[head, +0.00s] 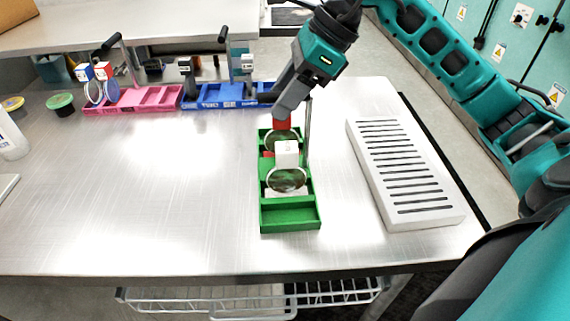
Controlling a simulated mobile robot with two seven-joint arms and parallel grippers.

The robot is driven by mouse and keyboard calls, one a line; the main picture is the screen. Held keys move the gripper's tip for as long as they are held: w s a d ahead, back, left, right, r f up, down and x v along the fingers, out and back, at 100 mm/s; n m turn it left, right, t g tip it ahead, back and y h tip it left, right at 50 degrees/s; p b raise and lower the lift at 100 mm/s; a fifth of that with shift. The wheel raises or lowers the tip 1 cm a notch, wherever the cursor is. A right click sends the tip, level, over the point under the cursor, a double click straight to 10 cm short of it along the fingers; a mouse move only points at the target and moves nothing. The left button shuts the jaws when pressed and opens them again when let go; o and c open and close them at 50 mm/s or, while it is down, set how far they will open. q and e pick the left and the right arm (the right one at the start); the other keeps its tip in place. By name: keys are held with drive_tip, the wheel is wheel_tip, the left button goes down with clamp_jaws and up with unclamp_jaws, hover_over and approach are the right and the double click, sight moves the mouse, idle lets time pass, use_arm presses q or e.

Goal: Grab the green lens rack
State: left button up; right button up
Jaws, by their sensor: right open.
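The green lens rack (290,216) stands on the steel table right of the middle, its length running away from me. It holds round lenses in a white-topped holder (287,154) and a red-topped holder (281,124); its front compartments are empty. A thin upright post (308,125) rises at its far right side. My right gripper (280,112) reaches down from the upper right, over the far end of the rack. It is open; its fingertips are close to the red holder and the post, and contact cannot be told. The left gripper is not in view.
A white slotted block (437,215) lies to the right of the green rack. A pink rack (135,108) with lenses and blue racks (205,102) stand along the back. A green-lidded jar (61,103) is at the left. The table's left middle is clear.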

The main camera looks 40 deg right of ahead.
drive_tip(key=shift+x, duration=1.2)
clamp_jaws()
drive_tip(key=shift+r, duration=0.1)
idle(0.4)
